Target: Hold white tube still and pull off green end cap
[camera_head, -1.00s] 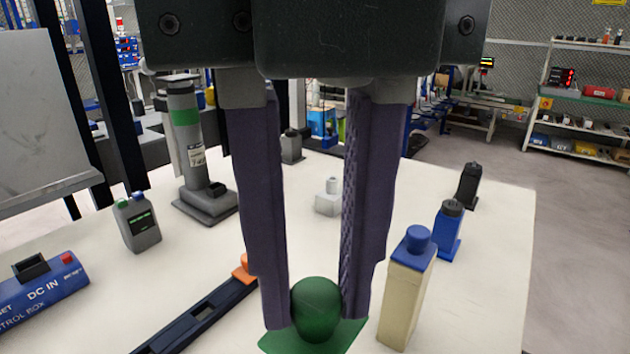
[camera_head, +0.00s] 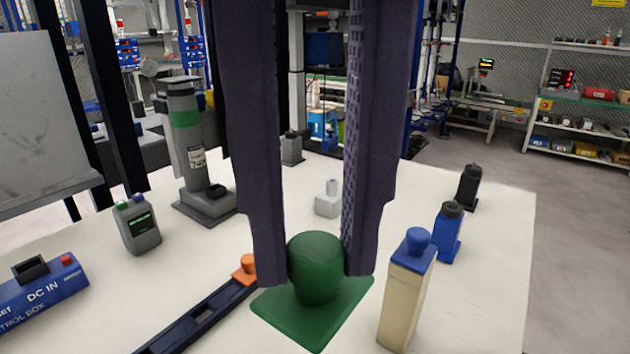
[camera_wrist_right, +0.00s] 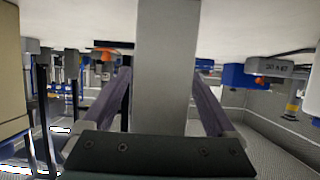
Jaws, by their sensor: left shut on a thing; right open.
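My left gripper (camera_head: 314,274) comes down from the top of the head view, its two dark purple fingers shut on the round knob of the green end cap (camera_head: 314,306). The cap's flat square flange spreads below the knob. The flange hides whatever is under it, so I cannot tell in this view whether cap and tube touch. In the right wrist view a pale grey-white square column, which looks like the white tube (camera_wrist_right: 166,60), stands between the spread fingers of my right gripper (camera_wrist_right: 163,85). The right gripper is open around it. No green shows there.
A beige bottle with a blue cap (camera_head: 407,290) stands close right of the green cap. A dark bar with an orange end (camera_head: 205,312) lies to its left. A blue control box (camera_head: 38,292), a grey jug (camera_head: 137,224) and a blue bottle (camera_head: 448,232) stand around on the white table.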

